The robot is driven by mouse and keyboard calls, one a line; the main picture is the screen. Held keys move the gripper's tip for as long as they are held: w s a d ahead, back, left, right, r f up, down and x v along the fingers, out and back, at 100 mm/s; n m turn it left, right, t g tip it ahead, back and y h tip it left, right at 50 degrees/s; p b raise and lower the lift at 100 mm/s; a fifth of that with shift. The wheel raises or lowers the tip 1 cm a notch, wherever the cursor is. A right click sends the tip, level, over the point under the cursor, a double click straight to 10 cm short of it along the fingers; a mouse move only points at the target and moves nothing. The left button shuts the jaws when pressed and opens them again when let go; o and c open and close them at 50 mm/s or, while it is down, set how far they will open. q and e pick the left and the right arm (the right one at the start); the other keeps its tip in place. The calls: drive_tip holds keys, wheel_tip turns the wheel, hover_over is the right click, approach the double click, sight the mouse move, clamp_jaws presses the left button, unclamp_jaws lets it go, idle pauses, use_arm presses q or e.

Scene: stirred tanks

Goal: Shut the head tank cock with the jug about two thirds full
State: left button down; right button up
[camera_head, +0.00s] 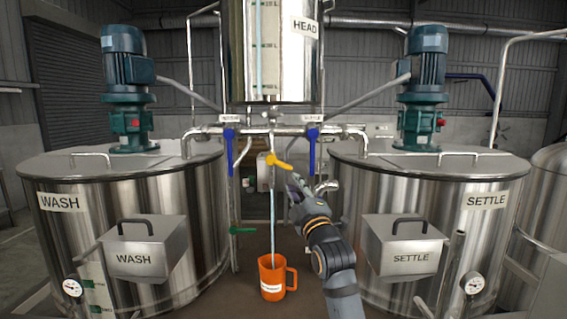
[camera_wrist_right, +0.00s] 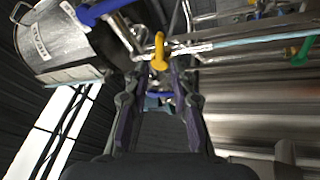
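The head tank (camera_head: 268,50) hangs at the top centre. Its cock has a yellow handle (camera_head: 278,161) that points sideways to the right and slightly down. A thin pale stream (camera_head: 273,215) runs from the cock down into the orange jug (camera_head: 270,284), which stands upright on the floor below. My right gripper (camera_head: 295,184) is just below and right of the handle. In the right wrist view my gripper (camera_wrist_right: 160,78) has its fingers apart, with the yellow handle (camera_wrist_right: 160,55) just beyond the tips. My left gripper is out of view.
Blue-handled cocks (camera_head: 229,148) (camera_head: 313,148) hang on the pipe either side. A green handle (camera_head: 243,230) is lower left. The wash tank (camera_head: 120,210) and settle tank (camera_head: 420,200) flank the gap where my arm is.

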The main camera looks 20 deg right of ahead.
sight(285, 167)
drive_tip(key=p+x, duration=0.5)
drive_tip(key=x, duration=0.4)
drive_tip(key=shift+w+r, duration=0.1)
drive_tip(key=shift+r, duration=0.1)
drive_tip(key=shift+w, duration=0.55)
drive_tip(key=shift+a, duration=0.1)
clamp_jaws()
